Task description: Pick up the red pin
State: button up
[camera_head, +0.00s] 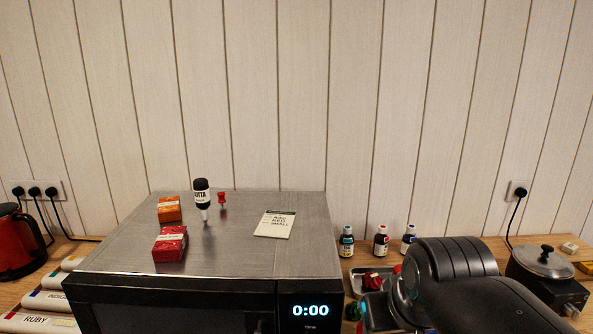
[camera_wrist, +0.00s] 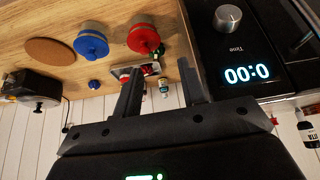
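The red pin (camera_head: 222,199) stands on the top of the microwave (camera_head: 236,262) in the head view, near its back edge. It is right of and behind the black-and-white bottle (camera_head: 203,196). In the head view my arm is at the lower right and hides the gripper's fingertips.
An orange box (camera_head: 169,209), a red box (camera_head: 170,245) and a card (camera_head: 275,224) also lie on the microwave. Small dye bottles (camera_head: 381,242) and a tray (camera_head: 358,278) with red items are on the counter to its right.

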jog(key=shift+o, duration=0.2)
jog(key=s+d+f+m, duration=0.1)
jog(key=s+f, duration=0.3)
jog(key=f, duration=0.1)
jog(key=shift+d+f, duration=0.15)
jog(key=shift+f, duration=0.05)
jog(key=shift+w, duration=0.1)
